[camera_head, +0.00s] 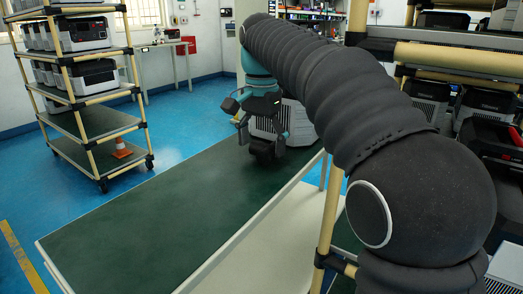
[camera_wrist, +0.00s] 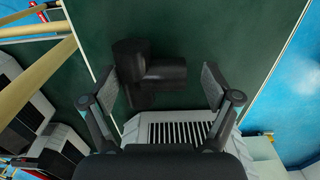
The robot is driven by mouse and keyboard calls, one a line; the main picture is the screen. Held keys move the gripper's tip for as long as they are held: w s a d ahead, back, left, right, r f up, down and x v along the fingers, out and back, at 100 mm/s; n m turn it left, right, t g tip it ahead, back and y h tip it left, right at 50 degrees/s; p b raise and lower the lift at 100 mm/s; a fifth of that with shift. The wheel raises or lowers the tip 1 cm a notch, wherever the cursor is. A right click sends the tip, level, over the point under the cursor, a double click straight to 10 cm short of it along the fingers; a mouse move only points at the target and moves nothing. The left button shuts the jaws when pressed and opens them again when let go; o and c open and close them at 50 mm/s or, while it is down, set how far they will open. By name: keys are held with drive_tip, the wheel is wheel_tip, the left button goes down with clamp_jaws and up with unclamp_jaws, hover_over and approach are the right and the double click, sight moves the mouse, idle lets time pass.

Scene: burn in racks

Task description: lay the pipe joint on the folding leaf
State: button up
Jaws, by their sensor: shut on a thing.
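The pipe joint (camera_wrist: 150,68) is a black tee-shaped piece between the fingers of my gripper (camera_wrist: 162,84) in the wrist view. In the head view, the dark joint (camera_head: 262,151) shows under my gripper (camera_head: 261,132), low over the far part of the folding leaf (camera_head: 150,215). The leaf is a long dark green panel with a pale edge. My gripper is shut on the joint. I cannot tell whether the joint touches the leaf. My arm hides part of the leaf's right side.
A grey vented unit (camera_head: 298,125) stands just behind my gripper; its vents also show in the wrist view (camera_wrist: 170,132). A shelf cart (camera_head: 100,125) with an orange cone (camera_head: 121,148) stands left. The leaf's near part is bare. Racked units (camera_head: 485,103) stand right.

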drive_tip(key=shift+f, duration=0.45)
drive_tip(key=o, duration=1)
drive_tip(key=shift+c, duration=0.2)
